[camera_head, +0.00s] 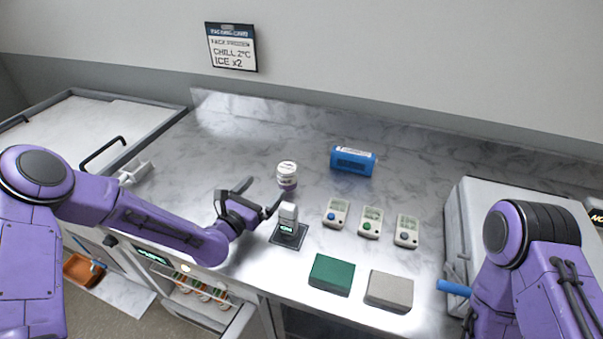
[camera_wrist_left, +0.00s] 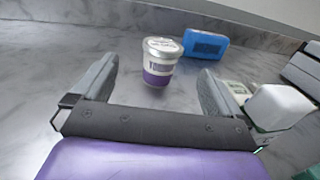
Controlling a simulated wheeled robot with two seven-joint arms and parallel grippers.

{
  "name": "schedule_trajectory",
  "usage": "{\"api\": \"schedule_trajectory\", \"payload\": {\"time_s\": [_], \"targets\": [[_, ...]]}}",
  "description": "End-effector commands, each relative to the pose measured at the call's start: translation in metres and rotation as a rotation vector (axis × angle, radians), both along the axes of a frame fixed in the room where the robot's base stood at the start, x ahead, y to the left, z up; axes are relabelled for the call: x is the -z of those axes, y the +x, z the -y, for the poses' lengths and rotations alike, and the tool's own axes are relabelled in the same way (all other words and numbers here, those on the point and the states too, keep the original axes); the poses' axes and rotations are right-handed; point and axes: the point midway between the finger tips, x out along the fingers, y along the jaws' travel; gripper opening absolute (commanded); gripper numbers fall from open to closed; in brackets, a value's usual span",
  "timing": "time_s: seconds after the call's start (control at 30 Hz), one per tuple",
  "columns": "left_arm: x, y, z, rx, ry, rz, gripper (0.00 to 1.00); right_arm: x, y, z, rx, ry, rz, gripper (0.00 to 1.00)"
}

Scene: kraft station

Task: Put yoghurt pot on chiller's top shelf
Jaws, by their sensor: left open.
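The yoghurt pot (camera_head: 287,177), white and purple with a silver lid, stands upright on the marbled counter. In the left wrist view the pot (camera_wrist_left: 159,63) is ahead of my left gripper (camera_wrist_left: 155,75), roughly in line with the gap between its fingers. My left gripper (camera_head: 259,198) is open and empty, short of the pot and low over the counter. My right arm is at the right of the head view; its gripper is not visible. I cannot tell which part is the chiller; an open compartment (camera_head: 205,300) with several items shows below the counter at the lower left.
A white device (camera_head: 288,215) on a dark pad stands close to the left gripper. A blue box (camera_head: 352,161) lies behind, right of the pot. Several small meters (camera_head: 371,222), a green block (camera_head: 331,274) and a grey block (camera_head: 389,291) lie rightward. The counter's back left is clear.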

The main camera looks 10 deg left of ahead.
Motion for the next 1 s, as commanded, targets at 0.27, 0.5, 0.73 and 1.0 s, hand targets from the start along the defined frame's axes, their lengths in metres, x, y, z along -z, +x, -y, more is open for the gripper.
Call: {"api": "schedule_trajectory", "payload": {"time_s": [0.27,0.5,0.73,1.0], "targets": [[0.002,0.041,0.018,0.003,0.003,0.001,1.00,0.010,0.000,0.000,0.000,0.000,0.000,0.43],[0.005,0.077,0.039,0.005,0.002,0.002,1.00,0.018,0.000,0.000,0.000,0.000,0.000,0.43],[0.003,0.088,0.043,0.003,-0.001,0.000,1.00,0.018,0.000,0.000,0.000,0.000,0.000,0.43],[0.002,0.087,0.043,0.004,-0.001,0.000,0.41,0.018,0.000,0.000,0.000,0.000,0.000,0.43]]}}
